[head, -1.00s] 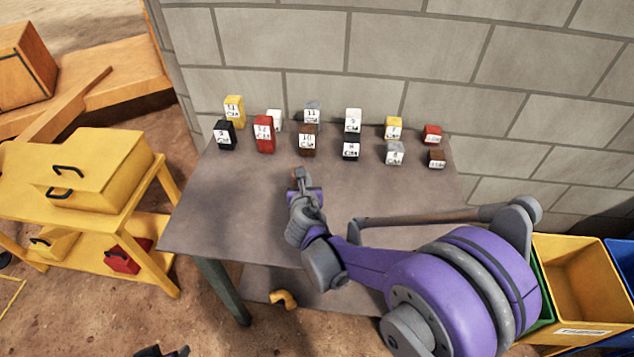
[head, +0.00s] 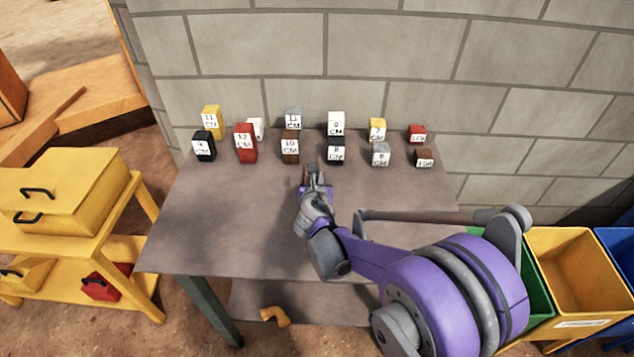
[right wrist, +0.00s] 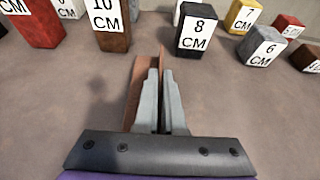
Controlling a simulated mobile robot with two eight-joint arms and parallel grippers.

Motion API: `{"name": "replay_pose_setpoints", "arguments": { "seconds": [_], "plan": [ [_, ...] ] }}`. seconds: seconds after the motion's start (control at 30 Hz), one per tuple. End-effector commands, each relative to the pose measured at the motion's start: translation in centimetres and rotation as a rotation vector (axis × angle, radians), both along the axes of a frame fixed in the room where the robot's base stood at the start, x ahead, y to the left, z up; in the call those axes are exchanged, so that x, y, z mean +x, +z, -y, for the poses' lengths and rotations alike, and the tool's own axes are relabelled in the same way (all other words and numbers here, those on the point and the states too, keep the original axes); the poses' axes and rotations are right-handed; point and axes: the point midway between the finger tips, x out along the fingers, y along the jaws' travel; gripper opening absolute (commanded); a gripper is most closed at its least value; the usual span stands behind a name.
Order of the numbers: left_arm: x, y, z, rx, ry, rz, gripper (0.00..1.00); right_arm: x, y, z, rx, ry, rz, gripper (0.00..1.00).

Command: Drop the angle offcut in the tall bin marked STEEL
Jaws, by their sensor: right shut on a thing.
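My right gripper (head: 312,176) is over the grey table, in front of the row of numbered blocks. In the right wrist view its two fingers (right wrist: 162,98) are shut on the angle offcut (right wrist: 131,112), a rusty brown strip. The offcut shows along the left finger and sticks out past the tips; the rest is hidden by the fingers. Bins stand at the right of the head view: a green one (head: 540,290), a yellow one (head: 565,265) and a blue one (head: 620,250). The yellow bin's label is too small to read, and I cannot tell which bin is marked STEEL.
Numbered blocks, such as a red one (head: 246,150) and a black one (head: 336,157), stand along the table's (head: 200,230) back. A block wall (head: 400,60) rises behind. A yellow cart (head: 110,200) is at left.

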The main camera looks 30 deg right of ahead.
Motion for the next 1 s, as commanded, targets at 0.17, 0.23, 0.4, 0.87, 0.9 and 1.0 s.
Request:
{"name": "replay_pose_setpoints", "arguments": {
  "seconds": [0.17,0.23,0.4,0.87,0.9,1.0],
  "plan": [
    [-0.03,-0.21,0.0,0.0,0.0,-0.001,0.5,0.0,-1.31,-0.02,0.0,0.001,0.0,0.0],
    [-0.03,-0.19,0.0,0.0,0.0,-0.001,0.5,0.0,-1.27,-0.02,0.0,0.001,0.0,0.0],
    [-0.03,-0.28,0.0,0.0,0.0,-0.001,0.5,0.0,-1.35,-0.03,0.0,0.001,0.0,0.0],
    [-0.06,-0.46,0.0,0.0,0.0,-0.001,0.5,-0.01,-1.53,-0.02,0.0,0.0,0.0,0.36],
    [-0.06,-0.46,0.0,0.0,0.0,-0.001,0.5,-0.01,-1.52,-0.02,0.0,0.0,0.0,0.36],
    [-0.03,-0.2,0.0,0.0,0.0,-0.001,0.5,0.0,-1.25,-0.02,0.0,0.0,0.0,0.36]
  ]
}}
